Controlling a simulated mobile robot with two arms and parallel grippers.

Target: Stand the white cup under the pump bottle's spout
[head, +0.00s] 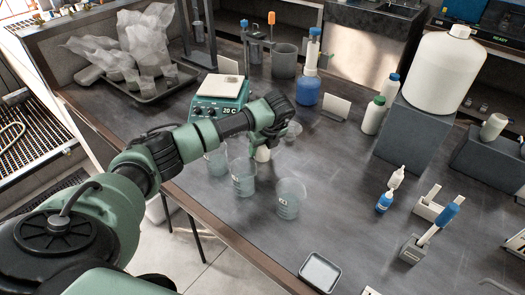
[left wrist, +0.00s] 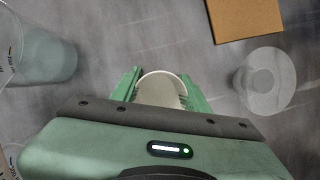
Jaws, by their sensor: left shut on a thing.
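The white cup (left wrist: 162,88) is between the green fingers of my left gripper (left wrist: 160,92) in the left wrist view. The gripper is shut on it. In the head view the left gripper (head: 264,143) points down over the bench, and a small pale part of the cup (head: 262,155) shows below it, among the beakers. Whether the cup touches the bench is hard to tell. My right gripper is not in view.
Beakers (head: 243,178) (head: 289,200) stand close to the gripper. A teal hotplate (head: 222,88) stands behind-left. White bottles (head: 374,115) stand to the right. The middle bench is clear.

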